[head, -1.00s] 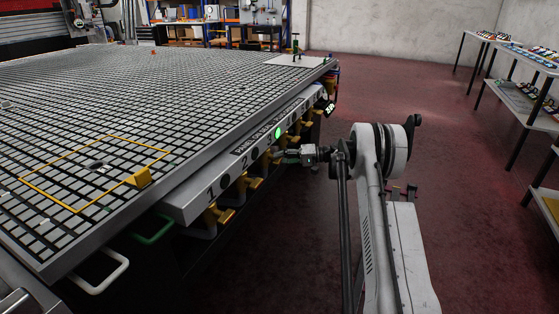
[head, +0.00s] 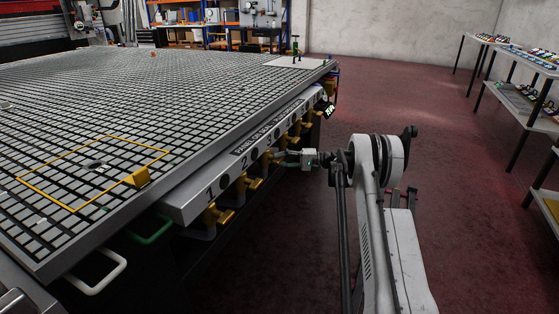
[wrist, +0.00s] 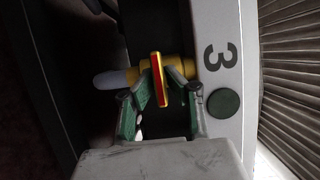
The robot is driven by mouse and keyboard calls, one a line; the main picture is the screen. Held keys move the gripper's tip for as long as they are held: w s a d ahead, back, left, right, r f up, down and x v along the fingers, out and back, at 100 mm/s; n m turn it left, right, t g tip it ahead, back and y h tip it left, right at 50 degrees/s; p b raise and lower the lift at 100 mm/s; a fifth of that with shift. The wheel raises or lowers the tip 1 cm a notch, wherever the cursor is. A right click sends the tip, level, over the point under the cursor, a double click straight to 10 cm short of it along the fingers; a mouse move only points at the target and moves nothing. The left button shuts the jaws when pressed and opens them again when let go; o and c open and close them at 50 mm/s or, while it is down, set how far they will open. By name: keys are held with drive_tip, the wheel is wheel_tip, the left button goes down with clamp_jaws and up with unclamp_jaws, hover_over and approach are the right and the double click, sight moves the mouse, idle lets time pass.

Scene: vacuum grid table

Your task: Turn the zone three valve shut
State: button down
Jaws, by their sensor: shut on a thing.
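The zone three valve (wrist: 158,70) is in the wrist view, beside the black number 3 on the grey panel (wrist: 228,20). Its body is yellow, on a pipe that runs sideways in the picture. Its narrow red and yellow handle lies across the pipe. My gripper (wrist: 160,88) has its green-padded fingers on both sides of the handle and is shut on it. The round indicator (wrist: 223,103) beside the 3 is dark green and unlit. In the head view my gripper (head: 282,158) reaches in from the right, and the handle is too small to make out.
Neighbouring yellow valves, zone one (head: 217,215) and zone two (head: 249,184), sit below the panel along the table edge. The grid table (head: 120,110) holds a yellow outline and a yellow block (head: 137,178). Open red floor (head: 460,190) lies to the right, before shelves.

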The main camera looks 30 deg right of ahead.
drive_tip(key=c, duration=1.8)
unclamp_jaws()
drive_tip(key=v, duration=1.2)
drive_tip(key=shift+w, duration=0.1)
